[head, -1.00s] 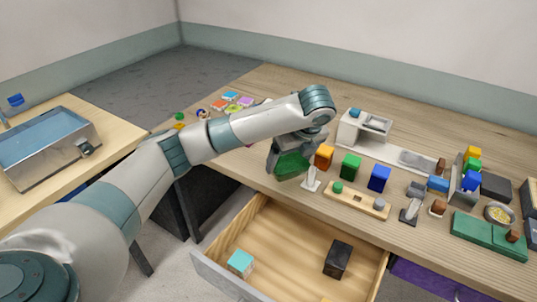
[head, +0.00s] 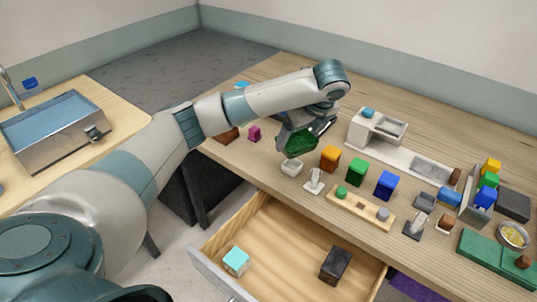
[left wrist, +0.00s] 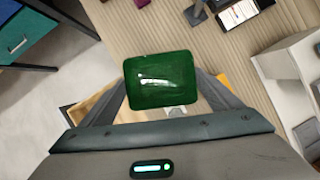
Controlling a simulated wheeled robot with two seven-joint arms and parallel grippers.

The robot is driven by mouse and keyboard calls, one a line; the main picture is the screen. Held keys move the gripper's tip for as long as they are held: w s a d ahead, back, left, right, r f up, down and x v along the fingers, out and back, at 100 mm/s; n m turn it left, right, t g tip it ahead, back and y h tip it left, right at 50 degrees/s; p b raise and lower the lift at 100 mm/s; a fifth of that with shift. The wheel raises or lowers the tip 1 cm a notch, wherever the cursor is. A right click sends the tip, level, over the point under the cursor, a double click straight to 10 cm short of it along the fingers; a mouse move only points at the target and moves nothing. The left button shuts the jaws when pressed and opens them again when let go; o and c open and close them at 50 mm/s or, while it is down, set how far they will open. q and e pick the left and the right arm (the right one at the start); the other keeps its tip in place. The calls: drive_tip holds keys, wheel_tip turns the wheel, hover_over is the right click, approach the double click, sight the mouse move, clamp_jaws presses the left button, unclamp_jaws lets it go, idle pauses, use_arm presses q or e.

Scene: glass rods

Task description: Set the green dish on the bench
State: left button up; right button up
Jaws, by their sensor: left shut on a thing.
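The green dish (head: 299,144) is in my left gripper (head: 296,138), over the left part of the wooden bench (head: 275,95). In the left wrist view the dish (left wrist: 161,80) shows as a rounded dark green rectangle between the two fingers, seen against the bench top. The gripper is shut on it. I cannot tell the exact gap between the dish and the bench. My right gripper is not in view.
A small white bowl (head: 291,168) and a white stand (head: 314,182) lie close by the dish. Orange (head: 329,158), green (head: 357,171) and blue (head: 386,185) blocks stand to its right. An open drawer (head: 285,245) juts out below the bench edge.

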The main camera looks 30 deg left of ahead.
use_arm(q)
drive_tip(key=a+f+p, duration=0.1)
drive_tip(key=a+f, duration=0.1)
drive_tip(key=a, duration=0.1)
drive_tip(key=w+a+f+p, duration=0.1)
drive_tip(key=a+f, duration=0.1)
drive_tip(key=a, duration=0.2)
drive_tip(key=w+a+f, duration=0.1)
drive_tip(key=a+f, duration=0.2)
drive_tip(key=a, duration=0.1)
drive_tip(key=shift+a+p, duration=0.2)
drive_tip(key=shift+p, duration=0.2)
drive_tip(key=shift+s+f+p, duration=0.15)
drive_tip(key=shift+f+p, duration=0.55)
drive_tip(key=shift+f, duration=1.2)
drive_tip(key=shift+f, duration=0.15)
drive_tip(key=o, duration=1)
drive_tip(key=shift+o, duration=0.2)
